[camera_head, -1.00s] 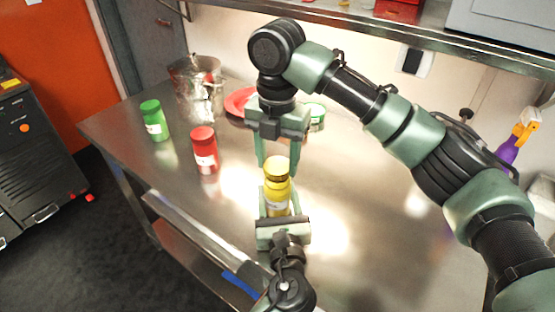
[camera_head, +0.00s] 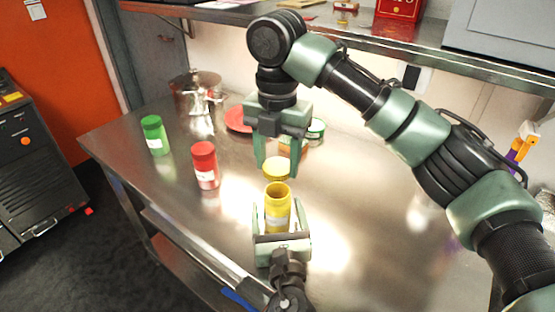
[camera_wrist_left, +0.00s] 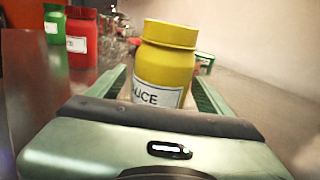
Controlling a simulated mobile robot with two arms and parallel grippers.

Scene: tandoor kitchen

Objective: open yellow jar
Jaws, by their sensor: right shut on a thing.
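The yellow jar (camera_head: 278,210) stands upright on the steel table with its dark mouth uncovered. Its yellow lid (camera_head: 277,169) is just above and behind the mouth, apart from it. My right gripper (camera_head: 276,164) points down from above and is shut on the lid. My left gripper (camera_head: 281,218) is low at the front, with one finger on each side of the jar and small gaps showing beside it. The left wrist view shows the jar (camera_wrist_left: 164,72) between the left fingers (camera_wrist_left: 160,88), with part of a white label in sight.
A red jar (camera_head: 205,165) and a green jar (camera_head: 155,135) stand to the left on the table (camera_head: 370,220). A metal pot (camera_head: 197,100), a red plate (camera_head: 237,119) and a green-lidded container (camera_head: 316,129) are behind. A shelf (camera_head: 450,62) overhangs the back.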

